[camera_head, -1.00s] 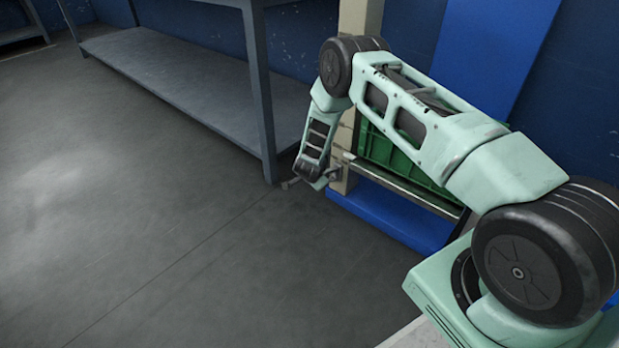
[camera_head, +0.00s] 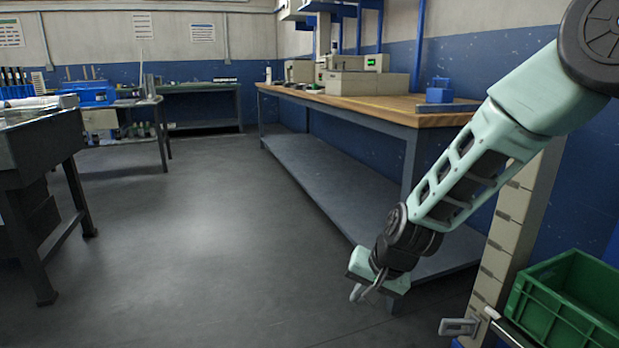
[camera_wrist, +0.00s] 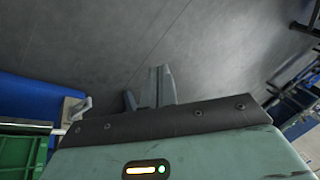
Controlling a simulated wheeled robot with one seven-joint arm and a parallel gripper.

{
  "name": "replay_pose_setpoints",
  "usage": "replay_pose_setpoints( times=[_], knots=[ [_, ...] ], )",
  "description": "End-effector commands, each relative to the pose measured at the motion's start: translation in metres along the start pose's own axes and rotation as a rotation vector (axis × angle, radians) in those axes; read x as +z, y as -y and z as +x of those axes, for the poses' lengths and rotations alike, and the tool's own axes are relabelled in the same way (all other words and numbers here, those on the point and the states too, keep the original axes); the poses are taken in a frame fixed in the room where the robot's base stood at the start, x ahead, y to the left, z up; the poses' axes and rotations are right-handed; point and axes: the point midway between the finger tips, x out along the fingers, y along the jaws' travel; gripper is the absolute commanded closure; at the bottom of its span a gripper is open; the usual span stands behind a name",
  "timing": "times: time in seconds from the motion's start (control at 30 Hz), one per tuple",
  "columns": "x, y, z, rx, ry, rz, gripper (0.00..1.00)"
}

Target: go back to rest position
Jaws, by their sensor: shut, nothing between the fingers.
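My gripper (camera_head: 362,293) hangs at the end of my arm in the head view, pointing down over the grey floor (camera_head: 230,270). It is shut and holds nothing. In the wrist view its fingers (camera_wrist: 152,90) show near the middle, with bare floor beyond them. The gripper is left of the green crate (camera_head: 572,300) and in front of the long workbench (camera_head: 345,118), apart from both as far as I can see.
The green crate also shows at the wrist view's lower left (camera_wrist: 20,152). A beige post (camera_head: 508,235) stands right of my forearm. A dark table (camera_head: 40,145) stands at far left. The floor between table and workbench is clear.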

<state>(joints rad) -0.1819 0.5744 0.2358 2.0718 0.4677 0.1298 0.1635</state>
Motion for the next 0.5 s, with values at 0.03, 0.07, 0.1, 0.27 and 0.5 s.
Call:
replay_pose_setpoints(
  times=[0.03, 0.07, 0.1, 0.27, 0.5],
  knots=[
    [0.028, 0.013, -0.025, -0.004, 0.039, -0.095, 1.00],
    [0.044, 0.017, -0.037, -0.003, 0.065, -0.149, 1.00],
    [0.065, 0.020, -0.053, 0.003, 0.098, -0.221, 1.00],
    [0.142, 0.012, -0.110, 0.045, 0.210, -0.490, 1.00],
    [0.211, -0.024, -0.162, 0.133, 0.308, -0.762, 1.00]
  ],
)
